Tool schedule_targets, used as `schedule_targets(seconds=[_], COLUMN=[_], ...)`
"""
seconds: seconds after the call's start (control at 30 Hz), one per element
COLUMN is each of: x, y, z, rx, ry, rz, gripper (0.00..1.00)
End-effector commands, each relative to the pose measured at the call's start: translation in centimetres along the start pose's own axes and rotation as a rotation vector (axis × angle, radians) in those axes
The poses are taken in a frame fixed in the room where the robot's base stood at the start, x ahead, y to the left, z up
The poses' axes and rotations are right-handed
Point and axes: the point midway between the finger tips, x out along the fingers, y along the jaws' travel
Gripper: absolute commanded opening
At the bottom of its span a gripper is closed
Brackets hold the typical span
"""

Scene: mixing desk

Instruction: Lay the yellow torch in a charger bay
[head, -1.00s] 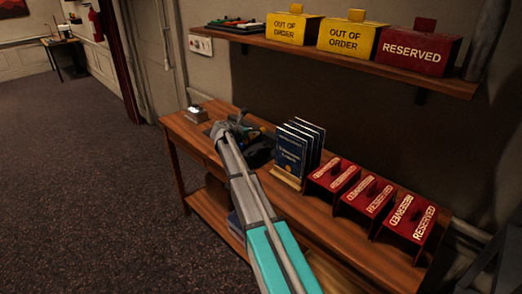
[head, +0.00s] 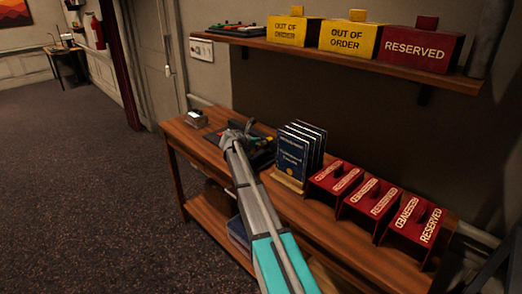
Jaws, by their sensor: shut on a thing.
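My gripper (head: 249,127) is over the far left part of the wooden desk, at a dark tray-like charger (head: 212,137). The grey end of my arm covers much of it. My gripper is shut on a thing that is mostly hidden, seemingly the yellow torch. Small yellow, green and red parts show just right of the gripper, too small to tell apart. I cannot tell whether the held thing touches the charger or which bays are free.
Dark blue booklets (head: 299,150) stand in a holder right of the charger. Several red reserved signs (head: 373,197) are farther right. A small metallic box (head: 196,118) sits at the left end. A shelf (head: 350,62) above holds signs and a tray of coloured items (head: 243,30).

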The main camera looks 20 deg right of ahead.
Motion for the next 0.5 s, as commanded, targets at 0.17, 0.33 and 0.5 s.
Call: schedule_targets(seconds=[0.17,0.33,0.5], x=[1.2,1.7,2.1], y=[-0.2,-0.2,-0.2], z=[-1.0,-2.4,-3.2], rx=[0.000,0.000,0.000], ry=[0.000,0.000,0.000], rz=[0.000,0.000,-0.001], gripper=[0.00,0.00,0.00])
